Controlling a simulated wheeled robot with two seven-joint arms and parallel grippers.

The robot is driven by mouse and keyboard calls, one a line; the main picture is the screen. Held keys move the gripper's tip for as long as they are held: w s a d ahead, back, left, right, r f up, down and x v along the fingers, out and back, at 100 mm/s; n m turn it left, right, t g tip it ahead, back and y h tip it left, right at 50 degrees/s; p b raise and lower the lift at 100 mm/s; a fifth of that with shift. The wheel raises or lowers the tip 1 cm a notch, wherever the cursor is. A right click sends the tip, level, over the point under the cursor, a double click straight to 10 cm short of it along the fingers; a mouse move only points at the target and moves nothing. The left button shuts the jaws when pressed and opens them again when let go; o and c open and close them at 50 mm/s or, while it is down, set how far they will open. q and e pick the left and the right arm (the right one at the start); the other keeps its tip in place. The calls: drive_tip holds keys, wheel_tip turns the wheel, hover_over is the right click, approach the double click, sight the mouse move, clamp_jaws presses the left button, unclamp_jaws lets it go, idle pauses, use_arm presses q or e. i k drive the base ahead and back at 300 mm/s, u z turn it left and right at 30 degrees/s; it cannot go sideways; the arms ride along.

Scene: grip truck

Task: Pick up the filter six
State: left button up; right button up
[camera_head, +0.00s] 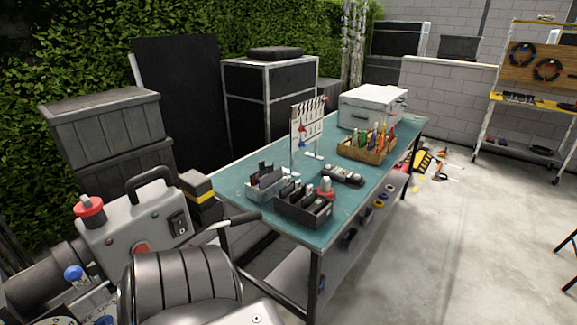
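No label reading "filter six" can be made out. On the teal-topped table (232,182), a grey bin (262,194) holds upright dark slabs. A darker bin (303,217) at the table's near edge also holds several upright dark slabs. These slabs may be filters, but I cannot tell which one is six. A red-and-white item (325,189) stands by the darker bin. Neither of my grippers is in view.
A wooden crate (366,157) of colourful items and a white case (372,107) sit farther back on the table. A grey machine with a black handle (148,187) fills the near left. Dark crates (105,123) stand behind it. Open floor (430,265) lies to the right.

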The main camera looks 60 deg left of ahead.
sight(310, 197)
drive_tip(key=u, duration=1.1)
